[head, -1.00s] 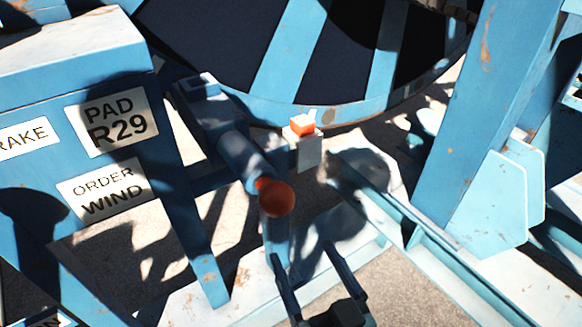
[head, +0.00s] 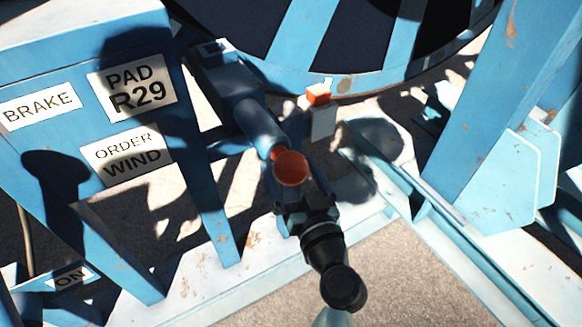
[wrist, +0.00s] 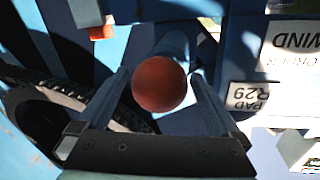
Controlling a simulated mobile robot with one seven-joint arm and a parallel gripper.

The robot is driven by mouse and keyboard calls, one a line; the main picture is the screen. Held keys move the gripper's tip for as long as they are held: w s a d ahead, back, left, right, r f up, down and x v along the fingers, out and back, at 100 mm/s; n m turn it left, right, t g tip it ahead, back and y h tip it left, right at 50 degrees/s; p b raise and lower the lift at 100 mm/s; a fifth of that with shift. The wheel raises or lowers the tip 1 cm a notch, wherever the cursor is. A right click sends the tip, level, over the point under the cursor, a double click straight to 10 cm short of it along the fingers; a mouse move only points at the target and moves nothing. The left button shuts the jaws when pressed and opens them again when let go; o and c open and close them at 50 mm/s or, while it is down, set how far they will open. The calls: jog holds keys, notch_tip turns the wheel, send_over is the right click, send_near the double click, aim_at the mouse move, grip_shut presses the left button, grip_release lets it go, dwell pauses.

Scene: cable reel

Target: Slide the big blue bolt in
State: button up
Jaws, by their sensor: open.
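The big blue bolt (head: 257,126) is a thick blue cylinder in a blue housing (head: 222,85). It has a round red-orange knob (head: 291,168) on its near end, and a short red-orange length shows just behind the knob. In the wrist view the knob (wrist: 159,84) sits between the two fingers of my gripper (wrist: 160,92), with a gap visible on each side. In the head view my gripper (head: 297,195) is just below the knob, its fingers partly hidden. It is open and holds nothing.
A blue cabinet with white labels (head: 131,90) is at left. Blue frame beams (head: 490,120) stand at right. Bare ground shows at the bottom.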

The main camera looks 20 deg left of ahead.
grip_shut()
jog(key=shift+w+a, duration=0.1)
dwell(0.5)
